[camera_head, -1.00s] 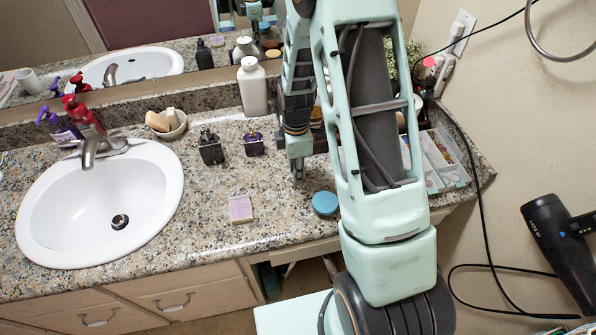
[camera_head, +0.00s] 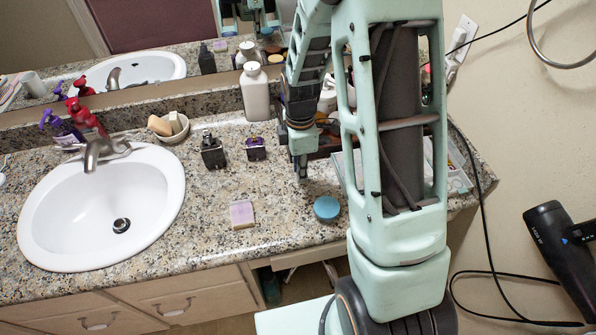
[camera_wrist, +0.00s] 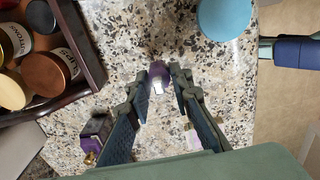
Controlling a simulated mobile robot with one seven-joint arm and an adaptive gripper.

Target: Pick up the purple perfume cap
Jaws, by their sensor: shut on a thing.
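The purple perfume cap (camera_wrist: 158,71) shows in the wrist view between my two fingertips, above or on the speckled counter. My gripper (camera_wrist: 160,85) is shut on it, with a finger on either side. In the head view my gripper (camera_head: 301,175) is low over the counter, and the cap cannot be made out there. I cannot tell whether the cap is clear of the surface. A dark perfume bottle with purple on it (camera_head: 256,149) stands to the left of my gripper; a bottle like it shows in the wrist view (camera_wrist: 97,130).
A blue round lid (camera_head: 327,208) and a pale purple block (camera_head: 242,214) lie near the counter's front. A dark tray of jars (camera_wrist: 80,85) lies close by. The sink (camera_head: 100,205) is left.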

